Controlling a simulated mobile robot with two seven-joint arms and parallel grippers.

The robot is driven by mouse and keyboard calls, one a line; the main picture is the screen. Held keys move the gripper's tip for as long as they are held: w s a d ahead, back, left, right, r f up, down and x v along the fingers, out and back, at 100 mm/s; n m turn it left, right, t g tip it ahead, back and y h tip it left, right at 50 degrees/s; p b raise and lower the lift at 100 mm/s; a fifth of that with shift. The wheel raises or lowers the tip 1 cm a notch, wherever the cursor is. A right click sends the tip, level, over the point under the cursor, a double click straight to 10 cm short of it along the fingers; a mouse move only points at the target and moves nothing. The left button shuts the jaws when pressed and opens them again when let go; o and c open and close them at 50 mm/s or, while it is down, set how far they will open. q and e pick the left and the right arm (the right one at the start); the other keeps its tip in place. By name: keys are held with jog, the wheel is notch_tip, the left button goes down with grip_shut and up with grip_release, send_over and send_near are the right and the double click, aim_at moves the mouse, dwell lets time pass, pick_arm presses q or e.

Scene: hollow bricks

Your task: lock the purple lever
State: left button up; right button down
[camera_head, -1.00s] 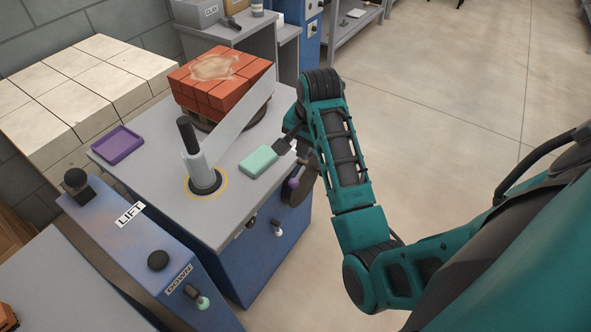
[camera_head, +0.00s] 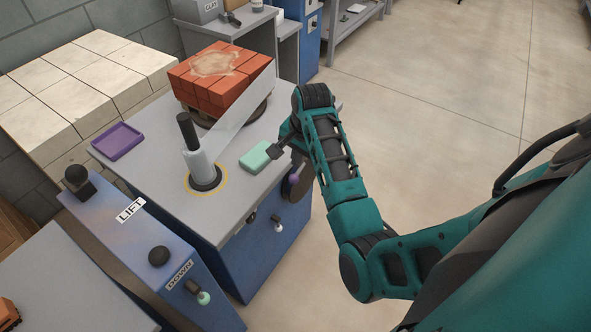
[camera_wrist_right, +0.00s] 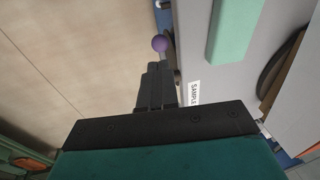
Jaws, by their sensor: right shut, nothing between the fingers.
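The purple lever's round knob (camera_head: 294,179) sticks out at the right side of the blue machine, just below the table edge. In the right wrist view the purple knob (camera_wrist_right: 160,43) is just beyond the fingertips, with a visible gap in the picture. My right gripper (camera_head: 275,152) is shut and empty, at the table's right edge beside the mint-green block (camera_head: 256,159). In the right wrist view its closed fingers (camera_wrist_right: 155,75) point toward the knob. The lever's shaft is mostly hidden. My left gripper is out of view.
A grey tabletop (camera_head: 165,172) holds a stack of orange bricks (camera_head: 235,88), a black-handled post (camera_head: 200,165) and a purple tray (camera_head: 118,141). Other levers (camera_head: 277,224) sit on the front face. The floor at the right is clear apart from my arm.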

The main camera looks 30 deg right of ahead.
aim_at(294, 176)
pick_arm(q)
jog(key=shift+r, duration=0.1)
pick_arm(e)
jog(key=x, duration=0.6)
jog(key=shift+w+f, duration=0.1)
jog(key=shift+f, duration=0.15)
